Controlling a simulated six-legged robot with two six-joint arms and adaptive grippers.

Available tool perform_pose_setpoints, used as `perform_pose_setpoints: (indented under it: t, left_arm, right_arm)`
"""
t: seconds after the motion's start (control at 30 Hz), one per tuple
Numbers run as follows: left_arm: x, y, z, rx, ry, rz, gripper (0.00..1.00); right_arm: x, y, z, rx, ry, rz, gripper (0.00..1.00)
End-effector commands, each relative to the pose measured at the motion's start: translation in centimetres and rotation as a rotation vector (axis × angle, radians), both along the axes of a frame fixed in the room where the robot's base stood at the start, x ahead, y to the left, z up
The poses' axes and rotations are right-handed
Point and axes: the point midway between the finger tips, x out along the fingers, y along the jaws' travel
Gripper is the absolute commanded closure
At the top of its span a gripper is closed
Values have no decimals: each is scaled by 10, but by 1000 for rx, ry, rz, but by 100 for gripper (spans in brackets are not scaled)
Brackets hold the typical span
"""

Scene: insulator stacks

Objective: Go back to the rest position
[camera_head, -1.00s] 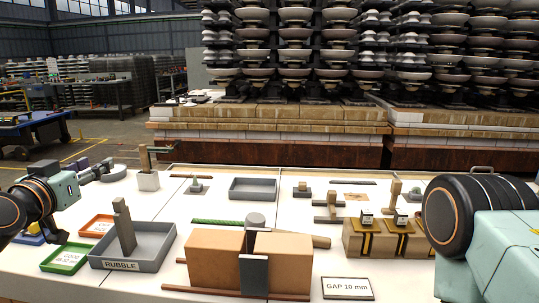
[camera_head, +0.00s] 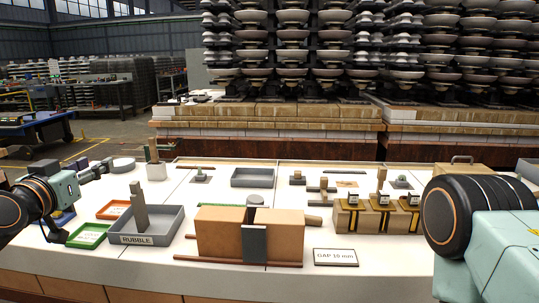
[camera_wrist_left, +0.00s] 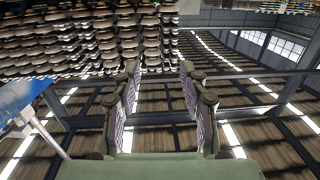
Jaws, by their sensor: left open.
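My left gripper (camera_head: 101,168) is at the left of the head view, at the far end of the left arm, above the table's left side. It is empty. In the left wrist view its two fingers (camera_wrist_left: 160,88) stand wide apart with nothing between them, and shelves and roof beams show behind. My right arm fills the right edge of the head view; its gripper is outside the picture.
The white worktable (camera_head: 385,256) carries a grey RUBBLE tray (camera_head: 165,238) with an upright block, two orange-brown bricks (camera_head: 221,235), a GAP sign (camera_head: 335,257) and a yellow-marked wooden block (camera_head: 347,222). Insulator stacks (camera_head: 340,50) stand behind.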

Motion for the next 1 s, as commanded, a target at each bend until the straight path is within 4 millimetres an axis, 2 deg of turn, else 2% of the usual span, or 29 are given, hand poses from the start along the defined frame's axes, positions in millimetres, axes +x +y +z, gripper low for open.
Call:
perform_pose_setpoints:
  t: [0.1,0.27,0.33,0.47,0.67,0.77,0.87,1.0]
  left_arm:
    - [1,0,0,0,0,0,56]
    - [-1,-5,-10,-170,39,9,56]
    - [-4,-15,-19,-235,78,6,56]
    - [-13,-33,-56,-299,188,9,56]
    - [-38,-60,-129,-342,387,25,56]
    - [-62,-75,-178,-348,521,42,56]
    - [-96,-89,-231,-340,672,65,56]
    - [-156,-105,-300,-304,885,97,56]
  right_arm:
    - [0,0,0,0,-1,0,60]
    - [0,0,0,0,0,0,60]
    - [0,0,0,0,0,0,60]
    - [0,0,0,0,-1,0,60]
    - [0,0,0,0,-1,0,60]
    - [0,0,0,0,0,0,60]
    - [0,0,1,0,0,0,60]
    - [0,0,1,0,0,0,60]
